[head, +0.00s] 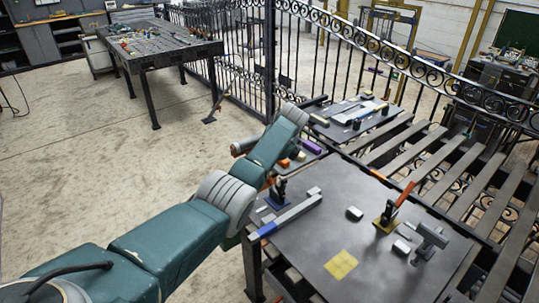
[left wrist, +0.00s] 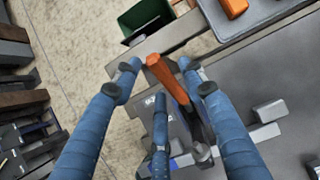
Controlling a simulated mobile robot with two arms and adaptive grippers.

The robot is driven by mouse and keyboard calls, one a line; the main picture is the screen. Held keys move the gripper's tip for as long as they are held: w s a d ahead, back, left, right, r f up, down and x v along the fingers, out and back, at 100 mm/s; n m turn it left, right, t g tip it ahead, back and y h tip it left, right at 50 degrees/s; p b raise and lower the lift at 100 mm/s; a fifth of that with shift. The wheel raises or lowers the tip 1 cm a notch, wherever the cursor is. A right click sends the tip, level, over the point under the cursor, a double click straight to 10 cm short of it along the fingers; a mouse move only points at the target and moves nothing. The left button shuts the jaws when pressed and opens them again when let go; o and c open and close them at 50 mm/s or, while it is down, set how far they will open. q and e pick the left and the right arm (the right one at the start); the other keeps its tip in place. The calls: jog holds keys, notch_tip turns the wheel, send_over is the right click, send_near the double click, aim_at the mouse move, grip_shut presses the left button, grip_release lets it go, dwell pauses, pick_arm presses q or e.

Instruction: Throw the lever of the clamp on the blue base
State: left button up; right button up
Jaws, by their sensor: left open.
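The clamp (head: 278,192) on the blue base stands at the left edge of the dark table, partly behind my left arm. Its orange lever (left wrist: 166,78) shows in the left wrist view, joined to the dark clamp body (left wrist: 201,130). My left gripper (left wrist: 160,72) is open, with its blue fingers on both sides of the lever. I cannot tell whether any finger touches it. In the head view my arm hides most of this gripper. My right gripper is not in view.
A second clamp (head: 388,216) with a raised orange lever stands on a yellow base to the right. A long grey bar (head: 290,215) with a blue end, a yellow square (head: 341,264) and a grey T-shaped tool (head: 430,242) are on the table. An iron fence (head: 340,65) runs behind.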

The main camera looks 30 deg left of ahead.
pick_arm(q)
jog(key=v, duration=0.9)
